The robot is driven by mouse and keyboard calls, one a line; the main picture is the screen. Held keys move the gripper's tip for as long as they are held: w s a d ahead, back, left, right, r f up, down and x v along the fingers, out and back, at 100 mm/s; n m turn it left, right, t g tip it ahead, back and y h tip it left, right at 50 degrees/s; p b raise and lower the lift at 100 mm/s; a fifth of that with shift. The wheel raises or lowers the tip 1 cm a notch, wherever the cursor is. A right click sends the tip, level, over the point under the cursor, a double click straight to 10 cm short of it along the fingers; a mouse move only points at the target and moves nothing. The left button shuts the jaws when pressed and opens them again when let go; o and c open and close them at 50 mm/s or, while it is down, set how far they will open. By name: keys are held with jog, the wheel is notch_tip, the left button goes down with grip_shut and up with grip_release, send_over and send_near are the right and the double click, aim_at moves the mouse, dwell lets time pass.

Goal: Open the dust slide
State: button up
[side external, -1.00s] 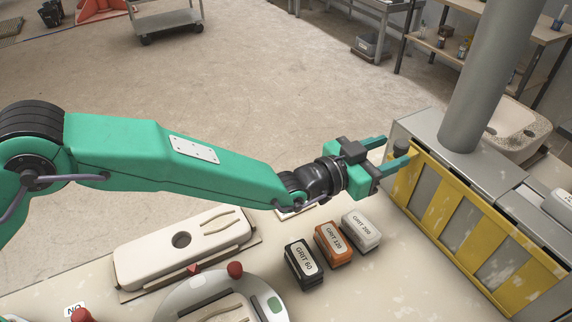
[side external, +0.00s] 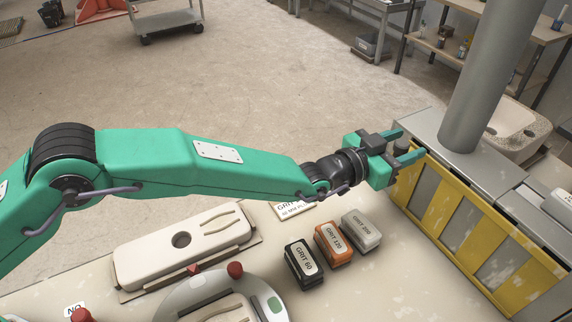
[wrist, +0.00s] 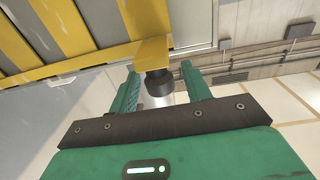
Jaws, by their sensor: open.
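The dust slide (side external: 422,188) is a yellow barred frame along the front of the grey cabinet at the right. A dark round knob (side external: 402,146) sits at its left end; in the wrist view the knob (wrist: 158,84) hangs from a yellow tab (wrist: 153,52). My gripper (side external: 408,143) is open, its two green fingers on either side of the knob. The wrist view shows my gripper (wrist: 160,76) with the knob between the fingers and a gap on each side. Grey panels show between the yellow bars.
Three grit blocks, black (side external: 304,264), orange (side external: 334,244) and grey (side external: 361,230), stand on the bench left of the slide. A pale mould (side external: 150,257) and a round carousel (side external: 190,296) with red knobs lie further left. A thick grey pipe (side external: 484,80) rises from the cabinet.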

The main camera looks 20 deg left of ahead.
jog(key=shift+c, duration=0.5)
grip_shut()
jog(key=shift+n+t+y, duration=0.3)
jog(key=shift+t, duration=0.1)
jog(key=w+a, duration=0.3)
jog(key=shift+w+a, duration=0.25)
jog(key=shift+o, duration=0.5)
grip_release()
jog(key=shift+s, duration=0.15)
jog(key=v, duration=0.7)
jog(key=shift+s+a, duration=0.2)
